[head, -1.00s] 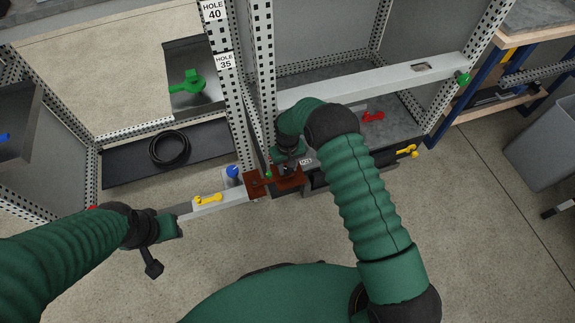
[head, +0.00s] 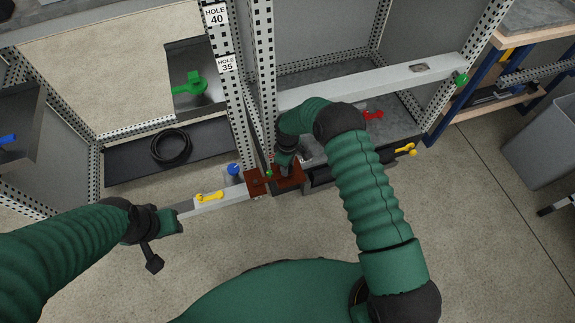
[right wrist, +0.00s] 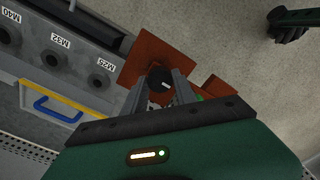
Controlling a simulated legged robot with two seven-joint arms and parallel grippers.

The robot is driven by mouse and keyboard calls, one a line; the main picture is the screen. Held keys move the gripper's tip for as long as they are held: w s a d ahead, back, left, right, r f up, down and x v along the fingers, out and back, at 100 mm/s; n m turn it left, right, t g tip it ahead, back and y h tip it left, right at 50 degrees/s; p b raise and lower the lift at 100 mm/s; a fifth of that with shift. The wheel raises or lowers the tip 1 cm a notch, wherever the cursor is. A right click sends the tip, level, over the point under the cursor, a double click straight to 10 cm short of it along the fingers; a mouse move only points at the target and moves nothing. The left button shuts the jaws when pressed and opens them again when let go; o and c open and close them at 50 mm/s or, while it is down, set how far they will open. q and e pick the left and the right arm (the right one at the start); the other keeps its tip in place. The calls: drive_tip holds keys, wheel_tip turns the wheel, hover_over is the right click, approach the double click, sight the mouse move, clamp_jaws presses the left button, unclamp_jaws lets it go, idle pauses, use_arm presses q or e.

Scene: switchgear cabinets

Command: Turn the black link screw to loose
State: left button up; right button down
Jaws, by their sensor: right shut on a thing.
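The black link screw (right wrist: 160,79) is a round dark knob with a pale mark, standing on a red-brown link plate (right wrist: 150,57). In the right wrist view it sits between the fingertips of my right gripper (right wrist: 164,88), which is shut on it. In the head view this gripper (head: 286,168) is over the link plate (head: 290,179) at the cabinet's front post, and the screw is hidden. My left gripper (head: 172,220) is at the left, by the end of the grey rail; its fingers are too unclear to judge.
A yellow handle (head: 209,196) and a blue knob (head: 233,169) are on or near the grey rail. A grey block with several labelled holes (right wrist: 60,60) stands beside the plate. The perforated post (head: 232,95) rises close by. Open floor lies in front.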

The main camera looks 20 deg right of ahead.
idle(0.3)
drive_tip(key=c, duration=1)
unclamp_jaws()
drive_tip(key=shift+r, duration=0.35)
wheel_tip(320, 180, up, 4)
drive_tip(key=shift+w+f+p, duration=0.1)
drive_tip(key=shift+w+p, duration=0.05)
drive_tip(key=shift+p, duration=1.1)
drive_tip(key=s+a+p, duration=0.4)
drive_tip(key=s, duration=1.1)
drive_tip(key=shift+s+a+r, duration=0.2)
drive_tip(key=shift+s, duration=0.1)
